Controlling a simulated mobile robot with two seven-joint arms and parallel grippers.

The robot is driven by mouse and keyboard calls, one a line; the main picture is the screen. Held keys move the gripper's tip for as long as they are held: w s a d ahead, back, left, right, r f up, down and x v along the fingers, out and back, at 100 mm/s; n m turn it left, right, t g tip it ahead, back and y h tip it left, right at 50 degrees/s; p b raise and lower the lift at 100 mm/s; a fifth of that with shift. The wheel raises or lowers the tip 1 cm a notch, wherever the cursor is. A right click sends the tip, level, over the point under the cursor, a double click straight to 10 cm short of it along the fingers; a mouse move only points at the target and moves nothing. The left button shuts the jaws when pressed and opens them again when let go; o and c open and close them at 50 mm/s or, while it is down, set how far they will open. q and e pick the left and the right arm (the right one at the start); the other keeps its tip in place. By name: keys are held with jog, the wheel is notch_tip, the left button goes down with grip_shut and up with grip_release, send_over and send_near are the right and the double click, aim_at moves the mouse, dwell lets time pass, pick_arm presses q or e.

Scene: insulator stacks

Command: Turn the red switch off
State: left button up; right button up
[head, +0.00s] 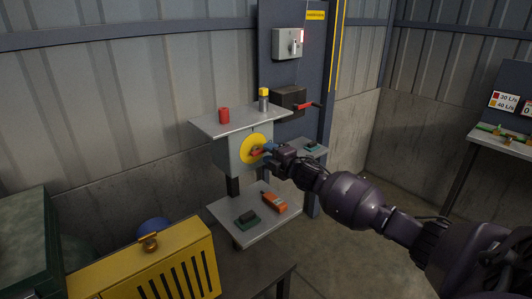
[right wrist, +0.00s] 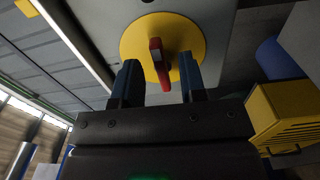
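The red switch is a red handle (right wrist: 160,62) on a round yellow plate (right wrist: 130,42). The plate (head: 246,155) is on the front of a grey box (head: 232,160) under a shelf. In the right wrist view the handle runs nearly up and down, slightly tilted. My right gripper (head: 268,150) is at the plate. In the right wrist view its two blue fingers (right wrist: 160,82) are apart, one on each side of the handle, with gaps visible. In the head view the gripper partly covers the handle. My left gripper is not in view.
A red can (head: 224,115) and a yellow-topped cylinder (head: 263,99) stand on the shelf above. A dark box with a red lever (head: 306,105) is behind. A yellow slotted box (head: 150,268) is at front left. A lower shelf (head: 245,235) holds small items. Floor at right is clear.

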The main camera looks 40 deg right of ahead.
jog(key=s, duration=0.8)
jog(key=shift+s+d, duration=0.3)
jog(key=shift+s, duration=0.1)
jog(key=s+a+f+m+g, duration=0.2)
jog(key=s+a+f+m, duration=0.4)
jog(key=s+f, duration=0.2)
jog(key=s+a+f+m+g+h, duration=0.1)
jog(key=s+a+f+m+g, duration=0.1)
jog(key=s+a+f+m, duration=0.4)
jog(key=s+a+f+m+g, duration=0.2)
jog(key=s+a+f+m, duration=0.3)
jog(key=s+f, duration=0.7)
jog(key=shift+s+a+m+h, duration=0.4)
jog(key=shift+s+a, duration=0.35)
jog(key=shift+a, duration=0.3)
